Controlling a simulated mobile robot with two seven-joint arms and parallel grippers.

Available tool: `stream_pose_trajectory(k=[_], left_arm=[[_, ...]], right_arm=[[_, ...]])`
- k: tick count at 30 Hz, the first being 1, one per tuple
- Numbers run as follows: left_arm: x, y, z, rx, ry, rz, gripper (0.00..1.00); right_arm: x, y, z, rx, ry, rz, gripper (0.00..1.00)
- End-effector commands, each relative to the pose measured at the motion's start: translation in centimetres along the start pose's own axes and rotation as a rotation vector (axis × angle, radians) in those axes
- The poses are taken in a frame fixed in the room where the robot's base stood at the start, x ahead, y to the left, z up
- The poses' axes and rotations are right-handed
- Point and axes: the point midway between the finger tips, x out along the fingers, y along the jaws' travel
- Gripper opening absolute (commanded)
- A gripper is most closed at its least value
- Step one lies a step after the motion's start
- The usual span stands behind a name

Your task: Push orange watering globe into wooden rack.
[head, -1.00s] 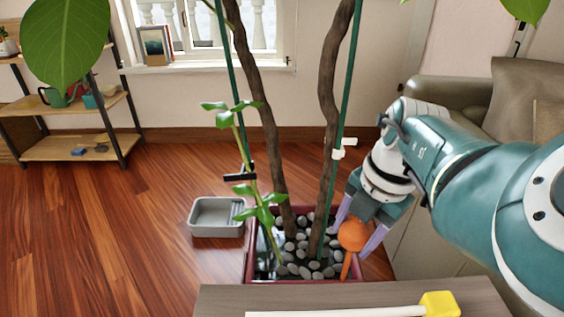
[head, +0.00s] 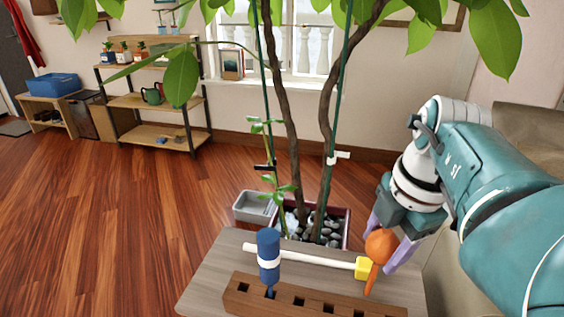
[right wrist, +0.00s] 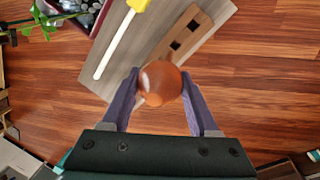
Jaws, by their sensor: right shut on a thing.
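The orange watering globe (head: 381,245) is a round ball with a thin stem that points down. My right gripper (head: 388,240) is shut on its ball. In the right wrist view the orange watering globe (right wrist: 159,83) sits between the two purple fingers of my right gripper (right wrist: 160,88). The wooden rack (head: 252,295) is a long brown block with square holes, on the small table at the front of the head view. It shows partly in the right wrist view (right wrist: 186,30). My left gripper is out of view.
A white-handled tool with a yellow head (head: 366,268) lies on the grey table (head: 215,272) behind the rack. A potted tree with stones (head: 330,232) stands beyond the table, next to a grey tray (head: 252,207). A shelf (head: 160,132) is at the far left.

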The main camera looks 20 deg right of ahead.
Motion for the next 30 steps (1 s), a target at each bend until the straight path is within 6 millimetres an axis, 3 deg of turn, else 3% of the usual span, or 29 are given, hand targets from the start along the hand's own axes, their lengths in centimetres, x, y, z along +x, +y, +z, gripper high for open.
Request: stream_pose_trajectory(k=[8, 22, 30], left_arm=[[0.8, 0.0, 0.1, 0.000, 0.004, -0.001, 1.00], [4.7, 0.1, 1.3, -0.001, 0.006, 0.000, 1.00], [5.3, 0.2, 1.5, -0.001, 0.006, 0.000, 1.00]], right_arm=[[0.8, -0.2, 0.0, 0.007, -0.002, 0.000, 0.00], [5.3, -1.1, 0.0, 0.007, -0.001, 0.000, 0.00], [5.9, -1.1, 0.0, 0.006, -0.002, 0.002, 0.00]])
